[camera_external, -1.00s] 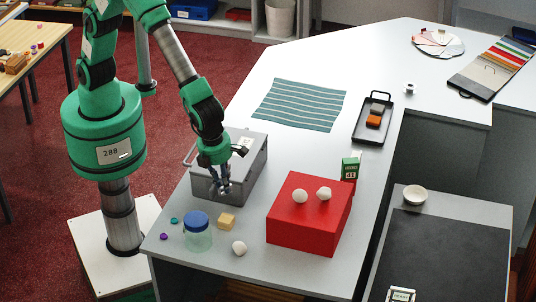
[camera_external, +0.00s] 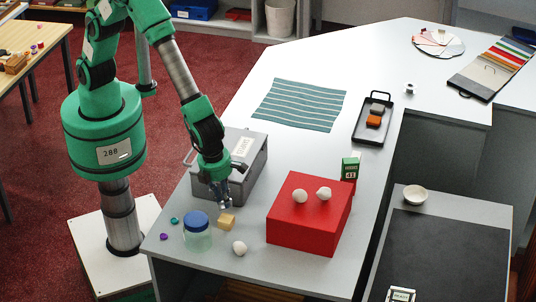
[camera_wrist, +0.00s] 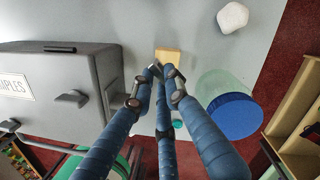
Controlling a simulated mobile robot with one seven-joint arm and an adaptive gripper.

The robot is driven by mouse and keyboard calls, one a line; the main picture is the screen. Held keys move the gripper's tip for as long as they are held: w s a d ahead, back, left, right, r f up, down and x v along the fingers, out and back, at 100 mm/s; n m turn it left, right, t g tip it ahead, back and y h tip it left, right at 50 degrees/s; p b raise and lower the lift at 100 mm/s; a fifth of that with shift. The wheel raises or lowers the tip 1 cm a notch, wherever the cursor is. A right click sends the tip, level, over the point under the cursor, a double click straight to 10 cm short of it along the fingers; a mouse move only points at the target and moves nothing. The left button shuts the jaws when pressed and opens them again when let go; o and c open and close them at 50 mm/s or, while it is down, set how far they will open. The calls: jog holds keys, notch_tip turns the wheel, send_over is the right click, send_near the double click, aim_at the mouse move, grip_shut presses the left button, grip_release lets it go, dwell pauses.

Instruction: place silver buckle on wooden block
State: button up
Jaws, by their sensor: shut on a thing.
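The wooden block (camera_external: 227,222) is small and tan and lies on the grey counter, behind the white stone and right of the blue-lidded jar. It also shows in the wrist view (camera_wrist: 168,55), just past my fingertips. My gripper (camera_external: 223,205) is low over the counter, close to the block and slightly up-picture of it. In the wrist view my gripper (camera_wrist: 160,78) has its blue fingers drawn together on a small silvery thing, the silver buckle. The buckle is mostly hidden by the fingertips, and I cannot tell whether it touches the block.
A grey sample box (camera_external: 247,165) stands right behind my gripper. A blue-lidded jar (camera_external: 198,238) and a white stone (camera_external: 239,247) stand near the block. A red box (camera_external: 300,228) with two white stones is to the right.

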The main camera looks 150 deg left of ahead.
jog(key=shift+f, duration=0.1)
jog(key=shift+f, duration=1.85)
jog(key=o, duration=0.7)
jog(key=shift+f, duration=0.15)
jog(key=shift+o, duration=0.2)
jog(key=r, duration=0.4)
jog(key=d+r, duration=0.1)
jog(key=r, duration=0.7)
jog(key=shift+w+d+r, duration=0.1)
jog(key=shift+d, duration=0.3)
